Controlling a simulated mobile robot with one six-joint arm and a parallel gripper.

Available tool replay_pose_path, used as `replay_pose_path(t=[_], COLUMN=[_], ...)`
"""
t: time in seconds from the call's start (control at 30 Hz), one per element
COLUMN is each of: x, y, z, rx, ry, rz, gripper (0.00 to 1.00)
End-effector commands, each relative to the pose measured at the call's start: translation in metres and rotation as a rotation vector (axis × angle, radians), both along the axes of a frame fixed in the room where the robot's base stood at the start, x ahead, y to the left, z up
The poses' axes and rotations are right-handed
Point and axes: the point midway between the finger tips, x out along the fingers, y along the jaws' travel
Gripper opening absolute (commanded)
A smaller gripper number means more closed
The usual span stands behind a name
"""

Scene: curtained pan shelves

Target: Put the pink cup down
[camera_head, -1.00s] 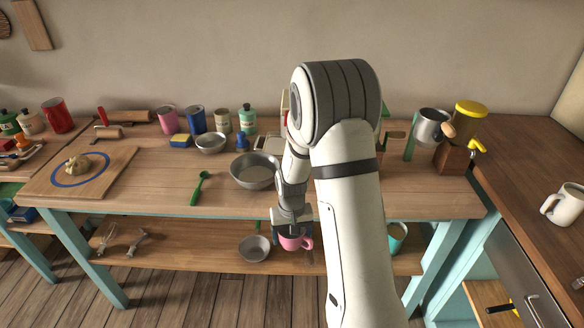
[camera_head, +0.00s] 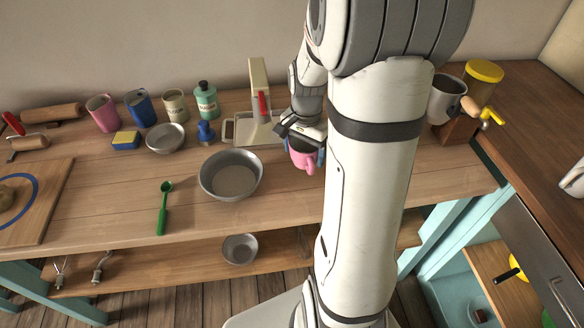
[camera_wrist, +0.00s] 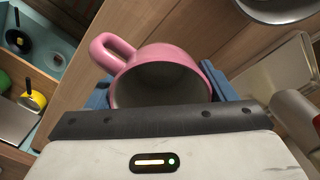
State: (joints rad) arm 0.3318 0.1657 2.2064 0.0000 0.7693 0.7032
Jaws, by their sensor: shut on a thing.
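The pink cup (camera_head: 303,156) is held in my gripper (camera_head: 306,152), over the wooden tabletop (camera_head: 272,200) in the head view. Its handle points toward the front, and my arm hides part of its right side. In the wrist view, the pink cup (camera_wrist: 160,75) sits between the two blue fingers, its grey inside facing the camera and its handle at upper left. My gripper (camera_wrist: 158,95) is shut on it. I cannot tell whether the cup's base touches the tabletop.
A metal bowl (camera_head: 231,175) stands left of the cup. A white device with a red handle (camera_head: 262,105) stands behind it. Bare tabletop lies in front of the cup.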

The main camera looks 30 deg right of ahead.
Motion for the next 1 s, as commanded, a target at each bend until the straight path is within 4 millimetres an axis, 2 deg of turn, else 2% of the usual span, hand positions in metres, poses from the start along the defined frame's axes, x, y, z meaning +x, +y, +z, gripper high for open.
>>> replay_pose_path(t=[0.37, 0.47, 0.7, 0.9, 1.0], x=[-0.002, -0.003, -0.003, -0.003, -0.003], y=[0.001, 0.001, 0.001, 0.001, 0.002], z=[0.003, -0.001, -0.042, -0.060, -0.076], rx=[0.000, 0.001, 0.002, 0.001, 0.001], ry=[0.000, 0.003, 0.006, 0.003, 0.005], rz=[-0.018, -0.017, -0.016, -0.016, -0.015], gripper=[0.49, 0.49, 0.49, 0.49, 0.49])
